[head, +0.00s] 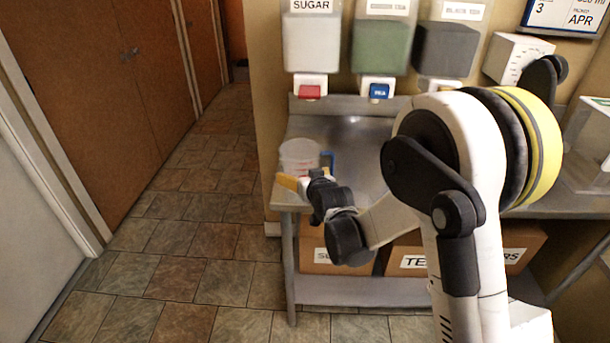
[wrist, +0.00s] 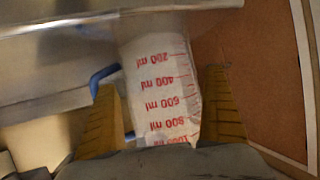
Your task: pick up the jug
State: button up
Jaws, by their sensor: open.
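The jug (head: 299,154) is a clear measuring jug with a blue handle, standing upright on the left end of the metal counter. In the wrist view the jug (wrist: 160,85) appears upside down, with red ml markings and the blue handle on its left. My gripper (head: 298,183) has yellow fingers and is at the jug's near side. In the wrist view my gripper (wrist: 162,92) is open, with one finger on each side of the jug. A gap shows between the right finger and the jug. The left finger is close to the handle, and I cannot tell whether they touch.
Dispensers stand above the counter (head: 345,130), including the sugar dispenser (head: 311,45). Labelled cardboard boxes (head: 408,262) sit on the lower shelf. The tiled floor (head: 200,230) to the left is clear, beside brown doors (head: 100,100).

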jog(key=shift+x, duration=1.1)
jog(key=c, duration=1)
